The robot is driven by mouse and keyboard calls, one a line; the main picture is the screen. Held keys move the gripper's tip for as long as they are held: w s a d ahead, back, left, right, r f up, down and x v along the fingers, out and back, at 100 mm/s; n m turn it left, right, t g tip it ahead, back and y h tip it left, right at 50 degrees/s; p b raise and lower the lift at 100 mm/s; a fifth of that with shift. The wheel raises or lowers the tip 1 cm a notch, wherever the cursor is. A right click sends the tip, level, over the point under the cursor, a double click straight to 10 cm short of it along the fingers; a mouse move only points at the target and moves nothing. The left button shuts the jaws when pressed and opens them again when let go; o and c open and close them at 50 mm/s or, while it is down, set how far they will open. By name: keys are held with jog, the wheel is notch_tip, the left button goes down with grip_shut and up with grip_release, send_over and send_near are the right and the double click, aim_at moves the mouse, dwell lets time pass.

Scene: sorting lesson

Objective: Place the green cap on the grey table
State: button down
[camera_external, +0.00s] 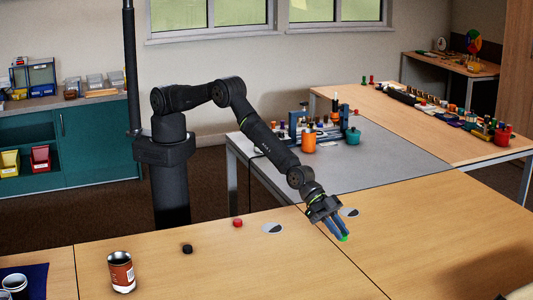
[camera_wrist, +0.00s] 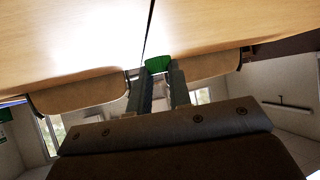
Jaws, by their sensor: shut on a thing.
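The green cap (camera_external: 343,238) is held at the tips of my gripper (camera_external: 340,232), over the wooden tables near the seam between them. In the wrist view the green cap (camera_wrist: 158,64) sits between the two fingertips (camera_wrist: 162,74), which are shut on it. I cannot tell the exact height of the cap above the wood. The grey table (camera_external: 385,160) stands behind my gripper, with a clear grey top at its front and right.
An orange pot (camera_external: 308,142), a teal pot (camera_external: 353,136) and a blue rack of small items stand on the grey table's back part. A red cap (camera_external: 238,223), a black cap (camera_external: 187,249) and a can (camera_external: 121,272) stand on the wooden table at left.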

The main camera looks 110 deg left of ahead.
jog(key=shift+w+a+f, duration=0.1)
jog(key=shift+w+f, duration=0.1)
jog(key=shift+f, duration=1.9)
jog(key=shift+f, duration=0.1)
jog(key=c, duration=1.2)
grip_release()
jog(key=shift+c, duration=0.2)
